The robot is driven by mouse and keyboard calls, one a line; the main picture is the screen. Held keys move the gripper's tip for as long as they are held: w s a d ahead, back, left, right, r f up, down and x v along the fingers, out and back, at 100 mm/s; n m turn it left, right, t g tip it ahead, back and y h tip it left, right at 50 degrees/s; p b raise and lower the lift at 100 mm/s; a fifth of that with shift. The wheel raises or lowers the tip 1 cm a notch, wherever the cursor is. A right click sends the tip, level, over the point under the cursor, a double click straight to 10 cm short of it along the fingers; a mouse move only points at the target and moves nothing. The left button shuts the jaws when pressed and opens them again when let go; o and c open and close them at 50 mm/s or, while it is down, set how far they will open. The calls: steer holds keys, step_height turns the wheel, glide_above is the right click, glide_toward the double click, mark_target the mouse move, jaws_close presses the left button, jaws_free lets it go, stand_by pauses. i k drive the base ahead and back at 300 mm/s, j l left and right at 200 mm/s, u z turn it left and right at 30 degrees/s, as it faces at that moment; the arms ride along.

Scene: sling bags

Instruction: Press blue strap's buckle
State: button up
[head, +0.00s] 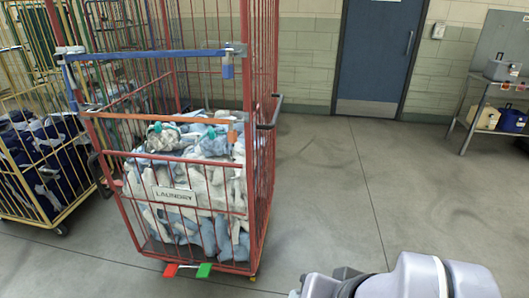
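The blue strap (150,54) runs across the upper front of a red wire laundry cage (268,190), from the left post to the right post. Its blue buckle (227,68) hangs near the right post, just below the strap's right end. The buckle's fine detail is too small to make out. My arm shows at the bottom right, well below and to the right of the buckle and apart from the cage. My gripper does not show in this view.
An orange strap (135,96) with an orange buckle (232,134) crosses lower. Laundry (205,185) fills the cage; red and green pedals (187,270) stick out below. A yellow cage (35,150) stands left, a trolley (470,115) far right. The floor (340,200) between is clear.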

mark_target(57, 57)
steer(key=u, duration=1.3)
steer(key=z, duration=1.3)
steer(key=i+j+u, duration=0.2)
steer(key=j+u, duration=0.15)
steer(key=i+j+u, duration=0.35)
steer(key=j, duration=0.2)
steer(key=i+j+u, duration=0.3)
steer(key=k+j, duration=0.1)
